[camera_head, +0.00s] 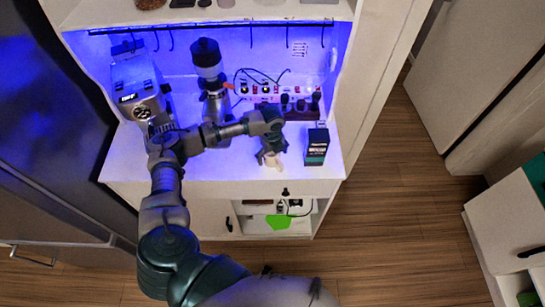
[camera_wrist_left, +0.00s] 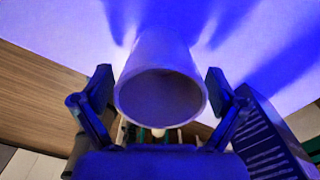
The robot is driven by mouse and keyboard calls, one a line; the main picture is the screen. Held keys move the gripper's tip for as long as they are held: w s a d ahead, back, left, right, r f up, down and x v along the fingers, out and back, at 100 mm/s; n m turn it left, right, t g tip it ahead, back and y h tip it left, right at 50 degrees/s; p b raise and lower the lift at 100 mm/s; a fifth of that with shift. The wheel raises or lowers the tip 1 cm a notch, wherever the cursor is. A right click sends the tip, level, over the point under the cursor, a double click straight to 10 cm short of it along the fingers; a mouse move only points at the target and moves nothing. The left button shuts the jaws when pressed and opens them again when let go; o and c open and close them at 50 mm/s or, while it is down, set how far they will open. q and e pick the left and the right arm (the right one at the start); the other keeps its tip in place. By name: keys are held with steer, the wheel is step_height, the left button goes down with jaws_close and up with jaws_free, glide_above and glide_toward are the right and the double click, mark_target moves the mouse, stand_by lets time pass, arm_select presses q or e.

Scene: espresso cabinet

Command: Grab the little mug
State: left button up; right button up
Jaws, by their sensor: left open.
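The little mug (camera_head: 273,162) is a small pale cup near the front edge of the cabinet counter (camera_head: 215,167), partly hidden by my left gripper. In the left wrist view the mug (camera_wrist_left: 158,52) fills the middle, its round open mouth facing the camera. My left gripper (camera_head: 270,156) is over the mug. In the left wrist view the left gripper (camera_wrist_left: 159,80) is open, with one finger on each side of the mug and a small gap showing at both sides. My right gripper is not in view.
A dark box (camera_head: 316,147) stands close to the right of the mug. An espresso machine (camera_head: 138,88), a grinder (camera_head: 210,75) and a rack of tools (camera_head: 280,95) stand behind. The counter's front edge is close. An open shelf (camera_head: 270,223) lies below.

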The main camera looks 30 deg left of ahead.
arm_select(q)
steer(key=c, duration=1.4)
steer(key=shift+r, duration=0.1)
